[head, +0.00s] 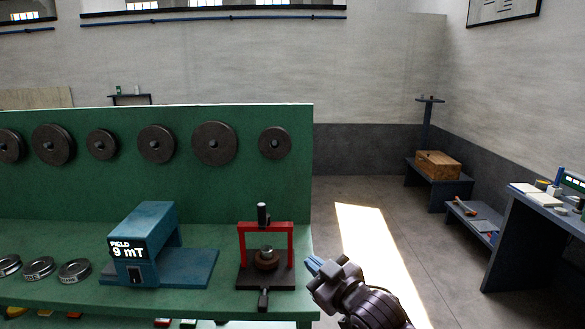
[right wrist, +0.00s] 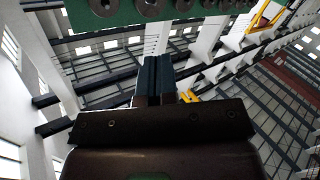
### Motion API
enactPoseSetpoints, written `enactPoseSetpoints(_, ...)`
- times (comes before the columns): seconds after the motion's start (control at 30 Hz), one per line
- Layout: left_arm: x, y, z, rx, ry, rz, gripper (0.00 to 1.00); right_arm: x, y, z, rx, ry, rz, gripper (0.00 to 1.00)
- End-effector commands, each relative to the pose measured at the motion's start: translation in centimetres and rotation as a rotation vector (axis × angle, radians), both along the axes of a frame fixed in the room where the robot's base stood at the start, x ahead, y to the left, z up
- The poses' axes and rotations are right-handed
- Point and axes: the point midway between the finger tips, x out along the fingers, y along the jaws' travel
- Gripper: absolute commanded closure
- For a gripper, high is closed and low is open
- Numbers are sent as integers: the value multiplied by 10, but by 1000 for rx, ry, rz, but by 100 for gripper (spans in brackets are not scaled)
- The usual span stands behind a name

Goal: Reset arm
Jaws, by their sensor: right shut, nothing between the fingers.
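My right gripper (head: 316,265) is at the lower middle of the head view, just right of the green bench's (head: 200,237) right end. Its blue fingers are together and hold nothing. In the right wrist view the shut fingers (right wrist: 154,80) point up the picture, with nothing between them. Left of the gripper on the bench stands a red frame (head: 265,228) with a black upright handle and a dark round part inside it. The gripper appears apart from the frame. My left gripper is not in view.
A blue device (head: 150,240) reading "FIELD 9 mT" stands on the bench, with several metal rings (head: 75,271) to its left. Several dark discs (head: 214,144) hang on the green back panel. A wooden box (head: 438,164) sits on a low stand at right. Sunlit floor (head: 375,245) between is clear.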

Motion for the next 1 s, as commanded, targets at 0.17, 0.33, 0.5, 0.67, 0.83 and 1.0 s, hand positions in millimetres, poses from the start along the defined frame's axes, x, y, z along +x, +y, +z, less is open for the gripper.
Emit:
enactPoseSetpoints(0.17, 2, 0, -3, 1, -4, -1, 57, -20, -50, -50, 80, 51, -128, 100)
enactPoseSetpoints(0.33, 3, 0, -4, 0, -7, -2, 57, -49, -98, -99, 118, 111, -254, 100)
enactPoseSetpoints(0.5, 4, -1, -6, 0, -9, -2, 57, -89, -146, -154, 125, 194, -381, 100)
enactPoseSetpoints(0.67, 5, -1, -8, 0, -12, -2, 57, -140, -186, -208, 118, 304, -499, 100)
enactPoseSetpoints(0.83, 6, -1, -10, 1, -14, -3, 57, -203, -218, -261, 113, 434, -603, 100)
enactPoseSetpoints(1.0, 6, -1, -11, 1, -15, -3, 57, -254, -228, -295, 104, 532, -654, 100)
